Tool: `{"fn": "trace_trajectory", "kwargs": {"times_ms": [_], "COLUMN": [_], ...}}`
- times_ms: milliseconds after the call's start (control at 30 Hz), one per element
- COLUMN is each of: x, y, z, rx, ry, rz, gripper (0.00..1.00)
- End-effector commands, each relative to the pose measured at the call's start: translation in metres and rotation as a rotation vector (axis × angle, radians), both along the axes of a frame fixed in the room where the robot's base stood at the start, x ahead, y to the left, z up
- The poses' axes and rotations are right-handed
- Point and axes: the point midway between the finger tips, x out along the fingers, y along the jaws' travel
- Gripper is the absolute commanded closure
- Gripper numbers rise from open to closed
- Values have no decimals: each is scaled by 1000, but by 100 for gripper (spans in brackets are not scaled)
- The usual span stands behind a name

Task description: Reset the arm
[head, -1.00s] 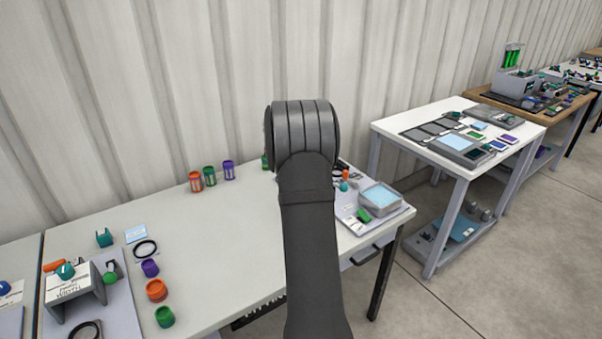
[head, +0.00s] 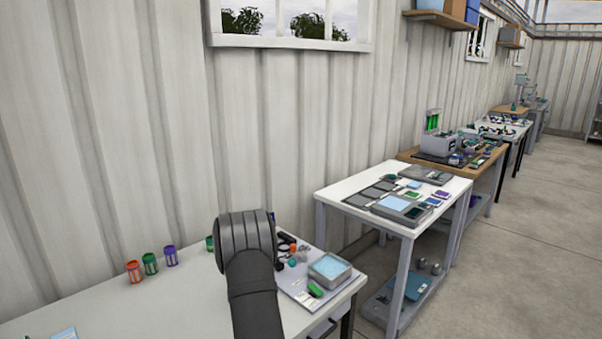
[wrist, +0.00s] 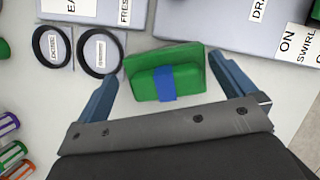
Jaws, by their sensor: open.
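My gripper (wrist: 170,97) shows in the wrist view with its two blue-grey fingers spread wide apart. A green block with a blue band (wrist: 165,80) lies on the table between and beyond the fingers. I cannot tell whether the fingers touch it, but gaps show on both sides. In the head view my dark arm rises at the bottom centre, and the gripper itself is hidden there.
The white table (head: 100,300) holds an orange holder (head: 133,271), a green one (head: 150,264) and a purple one (head: 171,256). A tray (head: 330,268) sits at its right end. Two black rings (wrist: 98,52) lie left of the green block. Another white table (head: 340,196) stands beyond.

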Motion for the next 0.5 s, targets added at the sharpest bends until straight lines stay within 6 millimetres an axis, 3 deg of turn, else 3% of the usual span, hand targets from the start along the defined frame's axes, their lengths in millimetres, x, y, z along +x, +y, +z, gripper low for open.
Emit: {"fn": "trace_trajectory", "kwargs": {"times_ms": [100, 500], "x": [0, 0], "y": [0, 0], "z": [-9, -4], "rx": [-1, 0], "ry": [1, 0], "rz": [1, 1], "gripper": [0, 0]}}
